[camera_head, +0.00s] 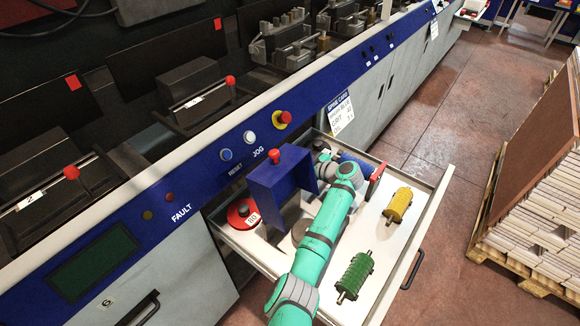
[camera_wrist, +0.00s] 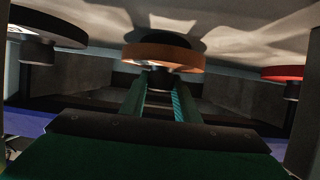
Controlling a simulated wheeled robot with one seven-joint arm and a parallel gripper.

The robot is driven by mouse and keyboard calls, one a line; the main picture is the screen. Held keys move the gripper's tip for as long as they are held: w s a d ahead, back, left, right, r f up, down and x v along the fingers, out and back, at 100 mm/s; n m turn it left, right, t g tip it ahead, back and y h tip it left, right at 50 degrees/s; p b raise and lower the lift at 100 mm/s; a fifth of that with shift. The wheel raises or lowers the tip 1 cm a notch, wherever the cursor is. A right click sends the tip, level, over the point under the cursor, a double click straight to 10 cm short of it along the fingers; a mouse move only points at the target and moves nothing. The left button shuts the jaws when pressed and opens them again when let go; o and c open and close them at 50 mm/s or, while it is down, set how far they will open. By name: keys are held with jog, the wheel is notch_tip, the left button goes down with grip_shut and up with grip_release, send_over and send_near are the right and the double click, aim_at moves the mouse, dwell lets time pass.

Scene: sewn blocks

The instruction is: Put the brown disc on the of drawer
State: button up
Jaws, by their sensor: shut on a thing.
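In the wrist view, the brown disc (camera_wrist: 165,57) has a dark knob, and the fingertips of my gripper (camera_wrist: 160,84) are shut on it. In the head view I cannot make out this disc; the blue bracket and my arm block that area. The pulled-out drawer (camera_head: 434,207) has a white floor and lies under my arm. In it are a red disc (camera_head: 236,217) with a label and black knob, a green roller (camera_head: 355,274) and a yellow roller (camera_head: 398,205).
A blue bracket (camera_head: 279,190) with a red knob stands at the drawer's left part. The wrist view also shows a dark disc (camera_wrist: 45,32) and a red-edged disc (camera_wrist: 285,73) on either side. Bare drawer floor shows around the rollers. A pallet stack (camera_head: 535,220) stands right.

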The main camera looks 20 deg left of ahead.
jog(key=shift+d+f, duration=0.2)
jog(key=shift+f, duration=0.35)
jog(key=shift+f, duration=0.15)
jog(key=o, duration=1.1)
jog(key=shift+o, duration=0.2)
jog(key=shift+s+d, duration=0.1)
jog(key=v, duration=1.2)
jog(key=shift+r, duration=0.2)
